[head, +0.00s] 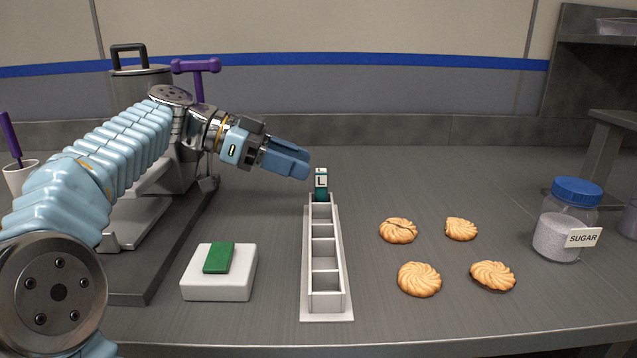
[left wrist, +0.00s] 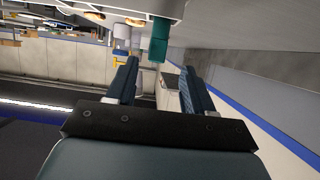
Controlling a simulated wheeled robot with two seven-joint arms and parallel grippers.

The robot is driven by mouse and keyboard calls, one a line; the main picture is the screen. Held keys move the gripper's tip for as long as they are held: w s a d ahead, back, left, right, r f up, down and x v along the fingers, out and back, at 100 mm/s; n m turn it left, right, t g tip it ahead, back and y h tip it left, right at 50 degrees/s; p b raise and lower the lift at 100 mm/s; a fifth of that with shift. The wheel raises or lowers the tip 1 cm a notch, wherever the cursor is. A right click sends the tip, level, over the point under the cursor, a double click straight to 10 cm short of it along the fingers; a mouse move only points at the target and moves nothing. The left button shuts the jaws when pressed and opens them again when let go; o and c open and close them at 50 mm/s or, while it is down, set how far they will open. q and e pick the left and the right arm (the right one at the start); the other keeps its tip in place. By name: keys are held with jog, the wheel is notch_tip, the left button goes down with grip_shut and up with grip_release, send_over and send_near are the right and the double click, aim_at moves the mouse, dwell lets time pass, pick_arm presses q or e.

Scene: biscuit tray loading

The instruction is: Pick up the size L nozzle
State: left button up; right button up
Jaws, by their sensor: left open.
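The size L nozzle (head: 321,186) is a teal piece with a white label marked L. It stands upright in the far end of a white narrow rack (head: 341,306). My left gripper (head: 303,168) is just left of the nozzle's top, pointing right and slightly down, apart from it as far as I can tell. In the left wrist view a teal piece (left wrist: 160,38), which looks like the nozzle, lies ahead of the open left gripper (left wrist: 160,72), roughly between the two blue fingers. Nothing is held. My right gripper is not in view.
The rack's nearer compartments look empty. A white block with a green pad (head: 218,257) stands left of the rack. Several biscuits (head: 419,279) lie to its right, with a sugar jar (head: 557,235) beyond. The table behind the rack is clear.

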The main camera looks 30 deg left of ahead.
aim_at(331, 198)
pick_arm(q)
jog(key=x, duration=0.4)
jog(key=p+x, duration=0.1)
jog(key=x, duration=0.2)
jog(key=shift+s+d+f, duration=0.1)
jog(key=shift+s, duration=0.15)
jog(key=shift+c, duration=0.3)
grip_shut()
